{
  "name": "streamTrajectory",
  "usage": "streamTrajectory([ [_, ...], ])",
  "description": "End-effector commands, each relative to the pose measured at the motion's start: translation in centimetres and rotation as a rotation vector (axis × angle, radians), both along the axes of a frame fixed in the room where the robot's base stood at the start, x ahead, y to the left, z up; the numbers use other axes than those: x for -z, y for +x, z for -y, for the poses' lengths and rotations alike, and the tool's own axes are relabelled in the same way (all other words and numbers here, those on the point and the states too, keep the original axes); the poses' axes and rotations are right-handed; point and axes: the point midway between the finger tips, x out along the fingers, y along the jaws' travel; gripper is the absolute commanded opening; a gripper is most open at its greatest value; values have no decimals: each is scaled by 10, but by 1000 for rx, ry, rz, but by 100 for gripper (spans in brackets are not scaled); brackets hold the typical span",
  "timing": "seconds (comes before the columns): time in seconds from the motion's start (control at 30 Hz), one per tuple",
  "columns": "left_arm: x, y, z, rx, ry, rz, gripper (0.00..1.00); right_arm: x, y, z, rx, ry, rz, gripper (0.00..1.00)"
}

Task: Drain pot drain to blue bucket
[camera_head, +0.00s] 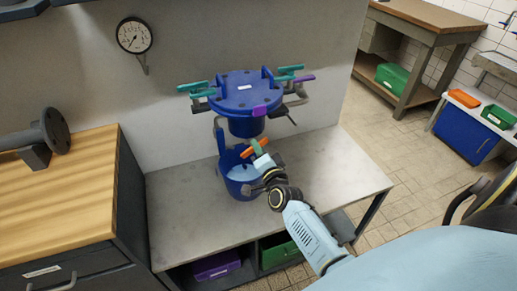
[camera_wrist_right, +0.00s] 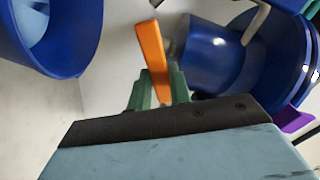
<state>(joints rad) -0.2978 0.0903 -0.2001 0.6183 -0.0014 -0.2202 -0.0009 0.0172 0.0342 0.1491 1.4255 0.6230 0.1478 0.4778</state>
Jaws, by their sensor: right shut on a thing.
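The blue pot (camera_head: 245,97) hangs above a grey bench, with a bolted lid, teal handles and a purple tab. It also shows at the right of the wrist view (camera_wrist_right: 215,58). The blue bucket (camera_head: 240,189) stands on the bench under it; a lighter blue area shows inside, perhaps liquid. In the wrist view, the bucket (camera_wrist_right: 82,38) is at upper left. My right gripper (camera_head: 259,148) is shut on the orange drain handle (camera_head: 247,153), below the pot and above the bucket rim. In the wrist view, green fingers (camera_wrist_right: 160,95) flank the handle (camera_wrist_right: 152,48). My left gripper is out of view.
The grey bench (camera_head: 305,185) is clear right of the bucket. A wooden-topped cabinet (camera_head: 55,185) stands at left, with a grey flanged pipe piece (camera_head: 52,135) on it. A gauge (camera_head: 134,36) is on the wall. Purple (camera_head: 217,267) and green (camera_head: 280,252) boxes sit under the bench.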

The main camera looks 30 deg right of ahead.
Motion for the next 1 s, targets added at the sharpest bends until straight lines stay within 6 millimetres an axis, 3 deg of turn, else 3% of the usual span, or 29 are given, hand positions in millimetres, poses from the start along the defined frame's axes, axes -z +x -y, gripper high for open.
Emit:
streamTrajectory([
  [0.5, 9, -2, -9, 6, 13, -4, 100, 5, 0, 1, 0, 400, 96, 0],
  [1.0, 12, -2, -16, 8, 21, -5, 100, 6, -1, 1, 1, 526, 126, 0],
])
